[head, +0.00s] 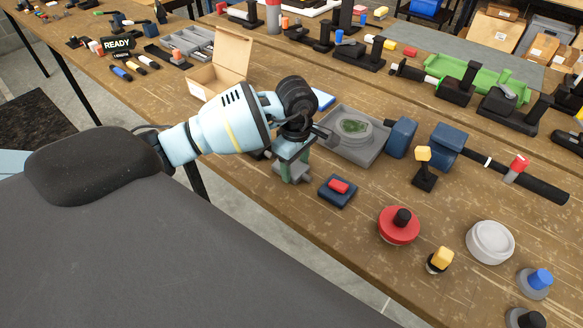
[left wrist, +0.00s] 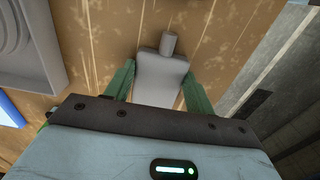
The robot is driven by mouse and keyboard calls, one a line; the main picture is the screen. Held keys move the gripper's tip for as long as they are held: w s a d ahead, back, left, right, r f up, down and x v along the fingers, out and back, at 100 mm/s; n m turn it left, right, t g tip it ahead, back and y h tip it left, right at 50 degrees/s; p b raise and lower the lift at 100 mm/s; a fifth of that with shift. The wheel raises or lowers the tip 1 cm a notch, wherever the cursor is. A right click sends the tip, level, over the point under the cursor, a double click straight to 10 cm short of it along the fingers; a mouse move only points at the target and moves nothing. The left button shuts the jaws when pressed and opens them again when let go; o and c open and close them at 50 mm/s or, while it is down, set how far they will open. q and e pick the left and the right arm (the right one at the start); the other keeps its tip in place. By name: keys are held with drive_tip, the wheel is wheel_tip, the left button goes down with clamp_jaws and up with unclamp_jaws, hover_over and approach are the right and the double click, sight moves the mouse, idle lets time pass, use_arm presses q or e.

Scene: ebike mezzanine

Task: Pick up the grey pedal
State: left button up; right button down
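The grey pedal (left wrist: 160,75) lies on the wooden workbench, with its short round stub pointing away in the left wrist view. My left gripper (left wrist: 158,70) is low over it, with its green fingers on either side of the pedal's body. The fingers look open, with a narrow gap at the right finger; contact at the left finger is unclear. In the head view, my left gripper (head: 292,165) points down at the bench's near edge, and its fingers mostly hide the pedal. My right gripper is not in view.
A grey tray (head: 366,153) is just right of the gripper, with a blue block with a red top (head: 338,190) in front. An open cardboard box (head: 222,65) stands behind. A red round part (head: 399,224) and a white round part (head: 490,242) are farther right.

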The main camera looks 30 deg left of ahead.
sight(295, 168)
use_arm(q)
drive_tip(key=c, duration=0.4)
drive_tip(key=shift+c, duration=0.2)
drive_tip(key=shift+r, duration=0.1)
drive_tip(key=shift+r, duration=0.7)
wheel_tip(295, 168, up, 2)
drive_tip(key=shift+s+r, duration=0.1)
drive_tip(key=s+d+r+b, duration=0.1)
drive_tip(key=s+d, duration=0.1)
drive_tip(key=s, duration=1.3)
drive_tip(key=shift+s+d+r, duration=0.15)
drive_tip(key=shift+s, duration=0.15)
